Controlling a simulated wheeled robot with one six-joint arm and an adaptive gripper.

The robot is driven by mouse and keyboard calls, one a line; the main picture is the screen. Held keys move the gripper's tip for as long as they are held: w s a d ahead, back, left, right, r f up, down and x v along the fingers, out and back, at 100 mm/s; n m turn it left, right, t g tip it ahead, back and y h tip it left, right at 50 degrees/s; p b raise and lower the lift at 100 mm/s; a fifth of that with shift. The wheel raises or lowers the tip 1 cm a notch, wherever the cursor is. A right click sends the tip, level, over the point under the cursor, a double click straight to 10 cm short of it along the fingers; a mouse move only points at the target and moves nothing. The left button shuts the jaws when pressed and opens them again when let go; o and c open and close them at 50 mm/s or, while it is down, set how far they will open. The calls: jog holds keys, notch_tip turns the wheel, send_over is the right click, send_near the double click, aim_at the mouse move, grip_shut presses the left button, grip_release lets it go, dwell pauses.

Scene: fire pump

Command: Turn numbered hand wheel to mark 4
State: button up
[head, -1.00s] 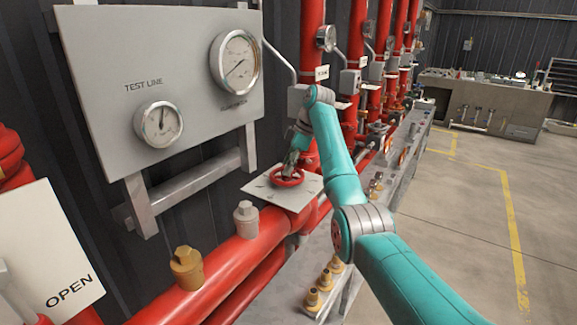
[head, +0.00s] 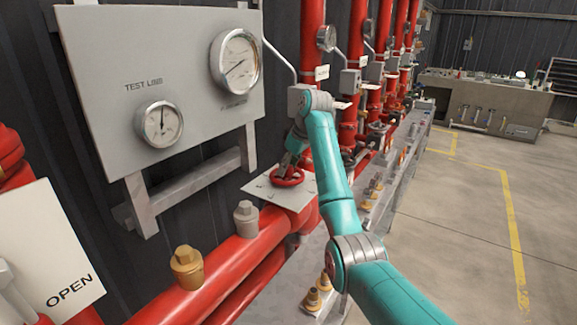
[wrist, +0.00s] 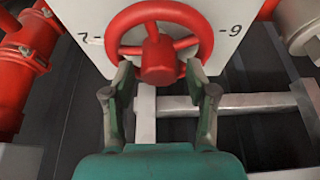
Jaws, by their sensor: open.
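The red hand wheel (head: 287,178) sits on a pale square plate (head: 262,189) above the red pipe in the head view. In the wrist view the wheel (wrist: 158,45) fills the top middle, with a hub and spokes. The white plate (wrist: 222,55) behind it shows a mark at the left that looks like 7 or 2 and one at the right that looks like 9 or 6. The mark 4 is not seen. My gripper (wrist: 160,100) is open, its two fingers on either side of the wheel's near rim. I cannot tell whether they touch it.
A grey gauge panel (head: 165,75) stands left of the wheel, with two round gauges. A brass cap (head: 187,267) and a grey cap (head: 246,219) rise from the red pipe (head: 215,268). An OPEN sign (head: 50,250) is at the left. Open floor (head: 470,230) lies at the right.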

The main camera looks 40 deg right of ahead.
jog(key=m+h, duration=0.1)
jog(key=m, duration=0.4)
jog(key=shift+a+h, duration=0.15)
jog(key=shift+h, duration=0.25)
jog(key=m+h, duration=0.1)
jog(key=m, duration=0.2)
jog(key=shift+m+h, duration=0.3)
jog(key=m, duration=0.3)
jog(key=shift+w+a+g+h, duration=0.1)
jog(key=shift+g+h, duration=0.3)
jog(key=m, duration=0.2)
jog(key=m+g+h, duration=0.1)
jog(key=m, duration=0.2)
jog(key=shift+g, duration=0.3)
jog(key=shift+c, duration=0.3)
